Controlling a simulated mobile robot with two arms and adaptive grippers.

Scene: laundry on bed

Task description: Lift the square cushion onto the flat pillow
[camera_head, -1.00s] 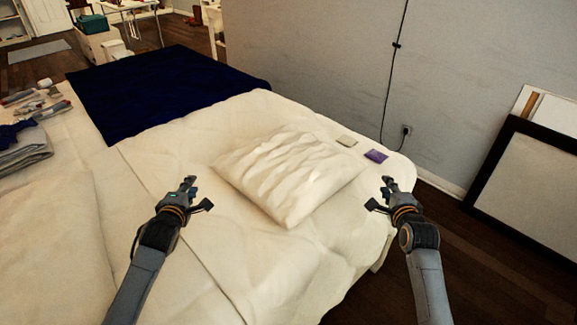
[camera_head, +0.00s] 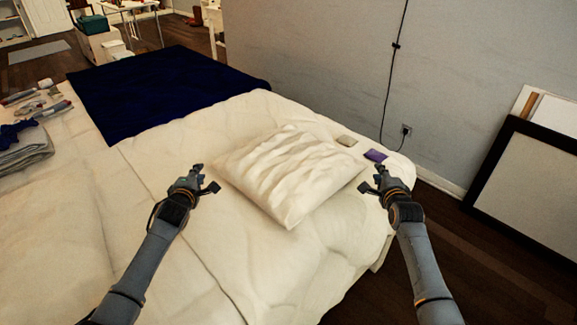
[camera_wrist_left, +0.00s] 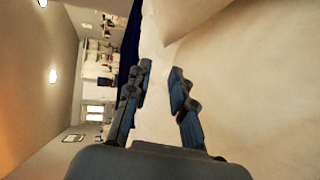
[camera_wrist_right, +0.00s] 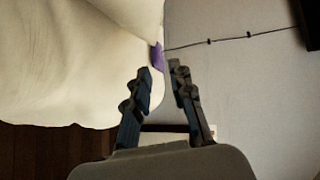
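A white, square, wrinkled cushion (camera_head: 290,172) lies on the bed, one corner toward me. It also shows along the top of the left wrist view (camera_wrist_left: 190,18). My left gripper (camera_head: 206,177) is open and empty just beside the cushion's left corner. My right gripper (camera_head: 371,178) is open and empty just off its right corner, near the bed's edge. The finger gaps show in the left wrist view (camera_wrist_left: 160,76) and right wrist view (camera_wrist_right: 160,72). A flat cream shape (camera_head: 50,225) at the left may be the flat pillow; I cannot tell surely.
A beige square item (camera_head: 347,140) and a purple one (camera_head: 376,155) lie behind the cushion. A dark blue blanket (camera_head: 165,85) covers the bed's far end. Folded grey cloth (camera_head: 25,150) lies at far left. The wall (camera_head: 320,60) and a leaning frame (camera_head: 490,170) stand right.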

